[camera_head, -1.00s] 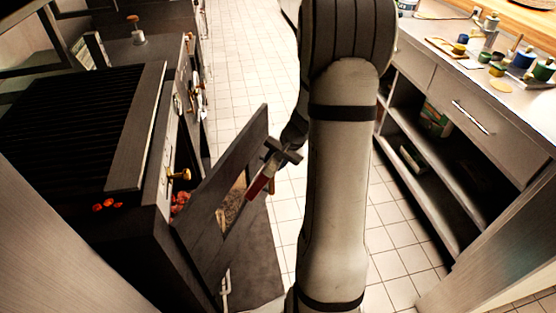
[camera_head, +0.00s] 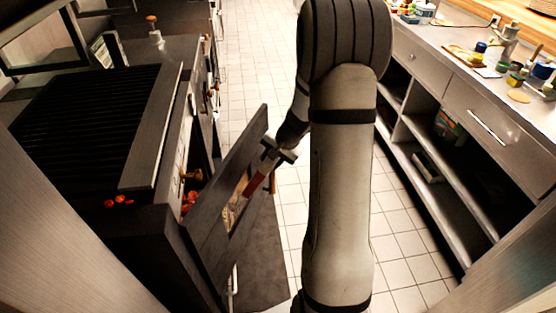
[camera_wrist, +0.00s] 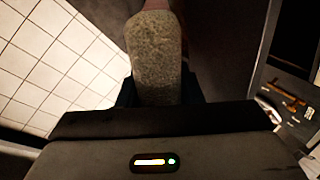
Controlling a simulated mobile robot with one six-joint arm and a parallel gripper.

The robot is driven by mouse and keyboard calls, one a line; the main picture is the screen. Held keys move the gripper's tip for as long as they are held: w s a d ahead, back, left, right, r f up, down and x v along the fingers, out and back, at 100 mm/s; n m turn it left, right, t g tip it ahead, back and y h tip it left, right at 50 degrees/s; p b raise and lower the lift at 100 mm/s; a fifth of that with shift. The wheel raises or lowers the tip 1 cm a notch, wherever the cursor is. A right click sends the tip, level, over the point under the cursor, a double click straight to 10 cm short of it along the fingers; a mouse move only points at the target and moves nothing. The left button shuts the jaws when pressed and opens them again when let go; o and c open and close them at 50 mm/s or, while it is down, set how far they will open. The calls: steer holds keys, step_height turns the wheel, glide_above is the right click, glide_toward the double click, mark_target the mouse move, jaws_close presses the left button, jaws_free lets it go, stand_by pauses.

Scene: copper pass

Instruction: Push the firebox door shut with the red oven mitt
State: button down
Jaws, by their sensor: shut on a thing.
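My gripper (camera_head: 270,160) is shut on the red oven mitt (camera_head: 257,182), which points down and left at the firebox door. In the wrist view, a speckled beige piece (camera_wrist: 155,60) sits between the fingers, with a pinkish part beyond it, apparently part of the mitt. The firebox door (camera_head: 248,145) is a dark panel with a cut-out, standing partly open from the dark stove (camera_head: 155,150). The mitt's far end meets the door's outer side near the cut-out; I cannot tell whether it touches.
Glowing red coals (camera_head: 190,200) show in the firebox behind the door. A dark mat (camera_head: 262,255) lies on the tiled floor (camera_head: 395,240) below. A counter (camera_head: 470,80) with open shelves and small jars runs along the right. The tiled aisle between is free.

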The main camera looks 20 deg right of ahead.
mark_target(239, 153)
steer(key=shift+w+a, duration=0.1)
stand_by(0.3)
steer(key=shift+w+a, duration=1.65)
steer(key=shift+a, duration=0.1)
steer(key=shift+w+a+p, duration=0.25)
steer(key=shift+w+a, duration=0.45)
steer(key=shift+a, duration=0.3)
steer(key=shift+w+a+p, duration=0.25)
steer(key=shift+w+a, duration=0.4)
steer(key=shift+a, duration=0.45)
steer(key=shift+w+a, duration=0.1)
